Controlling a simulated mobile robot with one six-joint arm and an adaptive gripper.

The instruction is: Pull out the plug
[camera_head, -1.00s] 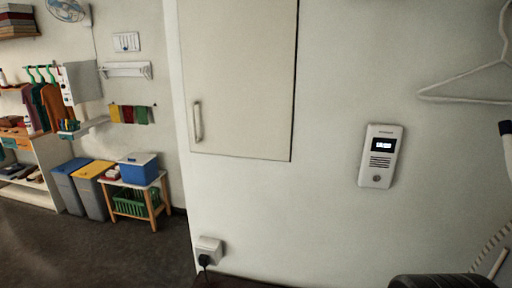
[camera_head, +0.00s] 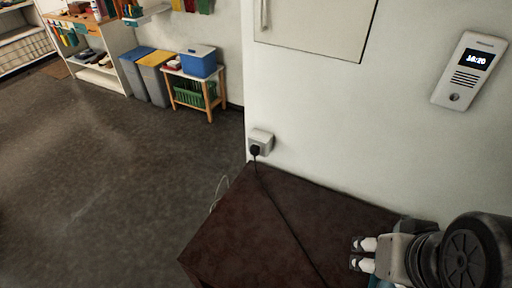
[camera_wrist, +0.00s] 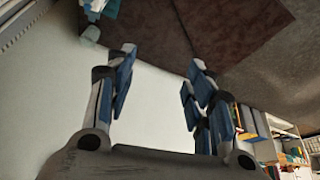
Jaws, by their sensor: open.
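The black plug (camera_head: 255,151) sits in a white wall socket (camera_head: 263,138) low on the wall, just above the far left corner of a dark brown tabletop (camera_head: 235,230). Its black cord (camera_head: 284,225) runs from the plug across the tabletop towards the front. My gripper (camera_head: 356,254) is open and empty over the right part of the tabletop, right of the cord and well apart from the plug. In the wrist view both fingers of my gripper (camera_wrist: 160,72) stand apart with nothing between them. I cannot make out the plug in that view.
A white wall intercom (camera_head: 469,70) hangs at the upper right, and a pale cabinet door (camera_head: 320,20) is above the socket. A small wooden stand (camera_head: 196,85) with a blue box and bins are at the back left. The floor at left is clear.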

